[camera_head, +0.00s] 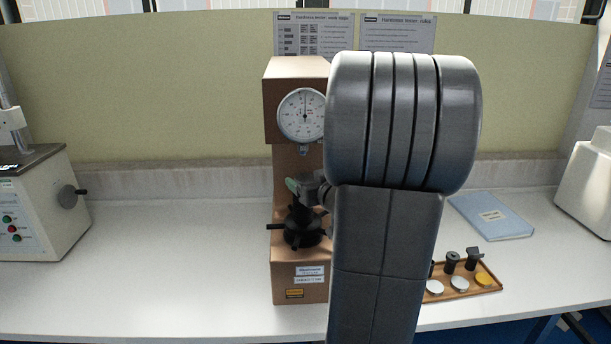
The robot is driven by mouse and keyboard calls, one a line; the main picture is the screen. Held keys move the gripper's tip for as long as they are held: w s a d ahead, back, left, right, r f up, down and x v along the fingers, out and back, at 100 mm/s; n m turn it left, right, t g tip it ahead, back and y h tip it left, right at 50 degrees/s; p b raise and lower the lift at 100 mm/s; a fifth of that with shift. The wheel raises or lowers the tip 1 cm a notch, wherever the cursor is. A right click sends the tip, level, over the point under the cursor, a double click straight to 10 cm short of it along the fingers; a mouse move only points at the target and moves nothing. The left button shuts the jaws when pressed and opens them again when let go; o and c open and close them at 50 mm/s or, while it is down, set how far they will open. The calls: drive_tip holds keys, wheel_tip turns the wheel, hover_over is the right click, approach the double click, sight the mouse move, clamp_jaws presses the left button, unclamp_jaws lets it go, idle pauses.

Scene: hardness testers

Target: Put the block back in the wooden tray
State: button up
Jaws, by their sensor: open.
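My gripper (303,188) is at the brown hardness tester (299,258), just above its black handwheel and spindle (301,228). It is open. A small greenish piece shows at its tip; I cannot tell whether this is a finger pad or the block. No block can be clearly made out at the tester. The wooden tray (464,296) lies on the bench at the right, partly hidden behind my arm. It holds a silver disc (434,287), another silver disc (460,284), a yellow disc (484,279) and several black fittings (473,258).
My arm hides the tester's right side and the bench behind it. A blue folder (491,215) lies behind the tray. A grey machine (30,210) stands at the left, a white one (588,185) at the right. The bench (170,255) is clear left of the tester.

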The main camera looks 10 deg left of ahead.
drive_tip(key=shift+w+a, duration=0.15)
drive_tip(key=shift+w, duration=0.05)
drive_tip(key=shift+c, duration=0.3)
drive_tip(key=c, duration=1.3)
